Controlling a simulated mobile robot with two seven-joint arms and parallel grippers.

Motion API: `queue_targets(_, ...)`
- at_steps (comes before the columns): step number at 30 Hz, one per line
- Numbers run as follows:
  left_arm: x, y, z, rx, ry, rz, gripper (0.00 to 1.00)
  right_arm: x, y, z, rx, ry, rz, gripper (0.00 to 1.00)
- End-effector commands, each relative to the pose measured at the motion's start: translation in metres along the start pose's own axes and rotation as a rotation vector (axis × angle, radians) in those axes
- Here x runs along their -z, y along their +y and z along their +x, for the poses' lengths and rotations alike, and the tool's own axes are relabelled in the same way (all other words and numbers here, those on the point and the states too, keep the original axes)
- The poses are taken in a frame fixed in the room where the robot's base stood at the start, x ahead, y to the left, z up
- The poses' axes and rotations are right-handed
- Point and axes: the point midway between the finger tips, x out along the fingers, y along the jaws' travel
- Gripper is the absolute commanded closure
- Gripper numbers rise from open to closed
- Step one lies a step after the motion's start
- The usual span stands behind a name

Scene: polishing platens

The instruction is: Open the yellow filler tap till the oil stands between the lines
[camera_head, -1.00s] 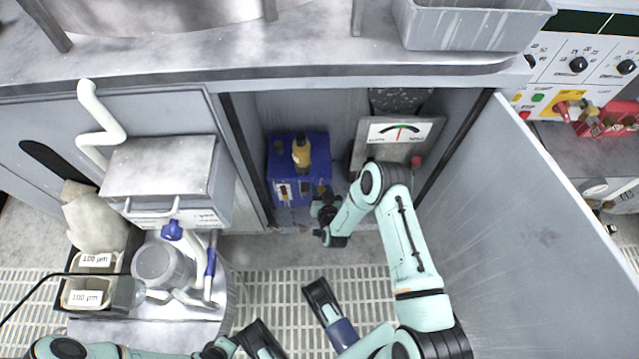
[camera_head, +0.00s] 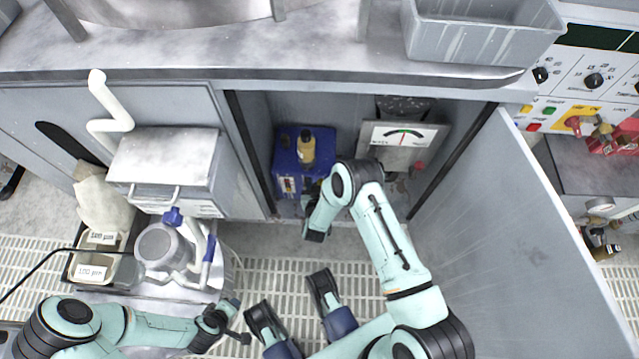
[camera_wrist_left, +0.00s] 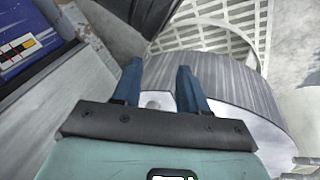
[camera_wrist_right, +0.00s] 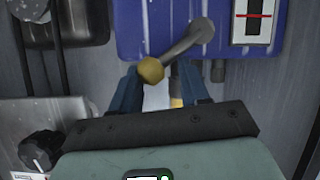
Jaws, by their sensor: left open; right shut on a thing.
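The blue oil unit (camera_head: 287,152) stands inside the open cabinet with a yellow-brown bottle-shaped part (camera_head: 306,149) on top. In the right wrist view its blue face (camera_wrist_right: 150,30) carries a grey lever (camera_wrist_right: 188,40) with a yellow knob (camera_wrist_right: 151,70), and a sight window with a red line (camera_wrist_right: 254,15). The oil level cannot be made out. My right gripper (camera_head: 317,232) is in front of the unit, shut on the yellow-knobbed tap lever; its fingers (camera_wrist_right: 160,78) partly hide the hold. My left gripper (camera_head: 238,328) is open and empty, low at the left, outside the cabinet.
The open cabinet door (camera_head: 520,220) bounds the right side. A grey box (camera_head: 170,160) and a round stand with a cup (camera_head: 160,245) are at the left. Grated floor (camera_head: 265,265) lies in front.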

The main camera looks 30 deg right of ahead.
Motion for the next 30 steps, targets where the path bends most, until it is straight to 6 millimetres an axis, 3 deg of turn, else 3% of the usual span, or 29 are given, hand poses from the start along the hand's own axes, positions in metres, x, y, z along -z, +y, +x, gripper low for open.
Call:
queue_targets(1, -0.001, 0.0, 0.001, 0.0, -0.001, 0.0, 0.57, -0.012, -0.011, -0.006, 0.028, -0.031, -0.006, 1.0)
queue_targets(10, -0.001, 0.0, 0.001, 0.0, -0.002, 0.0, 0.57, -0.012, -0.011, -0.006, 0.028, -0.031, -0.007, 1.0)
queue_targets(11, -0.001, 0.0, 0.001, 0.0, -0.002, 0.0, 0.57, -0.012, -0.011, -0.006, 0.028, -0.031, -0.006, 0.45)
queue_targets(13, -0.001, 0.0, 0.001, 0.0, -0.002, 0.0, 0.57, -0.012, -0.01, -0.006, 0.027, -0.031, -0.006, 0.22)
queue_targets(14, -0.001, 0.0, 0.001, 0.0, -0.002, 0.0, 0.57, -0.011, -0.01, -0.005, 0.025, -0.031, -0.005, 0.18)
queue_targets(23, -0.001, 0.0, -0.001, 0.0, -0.002, 0.0, 0.57, -0.007, -0.005, -0.004, 0.014, -0.022, -0.003, 0.18)
queue_targets(26, -0.004, 0.001, -0.004, -0.001, -0.013, 0.001, 0.57, -0.006, -0.005, -0.012, 0.015, -0.022, -0.004, 0.18)
queue_targets(30, -0.016, 0.005, -0.015, -0.004, -0.049, 0.004, 0.57, -0.005, -0.005, -0.036, 0.016, -0.023, -0.005, 0.18)
